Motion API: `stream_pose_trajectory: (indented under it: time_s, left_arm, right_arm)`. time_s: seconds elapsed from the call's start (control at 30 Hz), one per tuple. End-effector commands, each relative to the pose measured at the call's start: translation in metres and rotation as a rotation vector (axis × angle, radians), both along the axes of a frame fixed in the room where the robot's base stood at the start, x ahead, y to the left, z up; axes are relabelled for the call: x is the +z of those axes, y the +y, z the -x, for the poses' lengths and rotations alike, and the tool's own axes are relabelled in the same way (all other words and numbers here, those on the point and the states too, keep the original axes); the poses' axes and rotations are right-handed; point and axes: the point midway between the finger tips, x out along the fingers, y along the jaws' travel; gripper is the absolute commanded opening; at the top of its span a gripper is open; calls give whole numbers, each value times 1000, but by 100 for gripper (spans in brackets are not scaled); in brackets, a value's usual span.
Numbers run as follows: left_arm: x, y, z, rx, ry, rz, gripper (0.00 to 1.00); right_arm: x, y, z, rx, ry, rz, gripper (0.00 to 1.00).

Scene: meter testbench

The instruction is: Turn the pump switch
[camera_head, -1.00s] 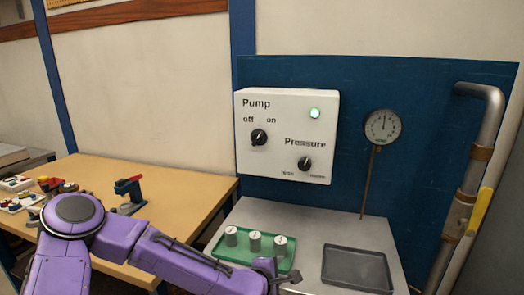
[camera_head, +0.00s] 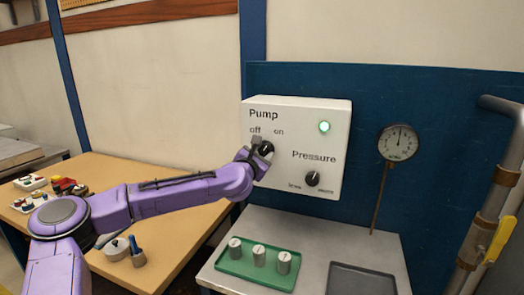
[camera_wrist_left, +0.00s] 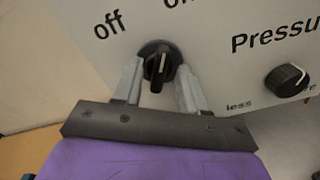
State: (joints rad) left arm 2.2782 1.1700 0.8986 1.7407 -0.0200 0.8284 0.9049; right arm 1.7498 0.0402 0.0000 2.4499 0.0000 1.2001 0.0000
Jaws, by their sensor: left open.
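The pump switch (camera_head: 266,149) is a black round knob with a white mark, under the words "off" and "on" on a white control box (camera_head: 333,118). In the left wrist view the knob (camera_wrist_left: 160,62) sits between the two grey fingers of my left gripper (camera_wrist_left: 158,85). The fingers are open, one on each side of the knob's raised bar; I cannot tell whether they touch it. In the head view my left gripper (camera_head: 258,153) partly covers the knob. A green lamp (camera_head: 324,127) is lit on the box. My right gripper is not in view.
The pressure knob (camera_head: 312,178) is to the lower right on the box. A gauge (camera_head: 398,142) stands right of it. Below are a green tray (camera_head: 230,267) with metal weights and a dark tray (camera_head: 360,280). A pipe (camera_head: 503,180) with a yellow handle is far right.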

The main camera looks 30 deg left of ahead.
Motion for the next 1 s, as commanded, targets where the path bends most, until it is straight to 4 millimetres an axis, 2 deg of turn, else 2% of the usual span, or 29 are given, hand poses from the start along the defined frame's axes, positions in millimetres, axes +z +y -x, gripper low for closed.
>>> stream_pose_trajectory:
  time_s: [0.27,0.4,0.77,1.0]
  left_arm:
    - [0,1,-3,-1,0,0,42]
    - [0,1,-3,0,-1,0,0]
    - [-3,0,-3,-1,-7,27,0]
    - [-7,1,-3,0,-37,146,0]
  right_arm:
    - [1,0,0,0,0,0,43]
    - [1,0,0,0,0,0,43]
    - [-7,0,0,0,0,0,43]
    - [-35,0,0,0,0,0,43]
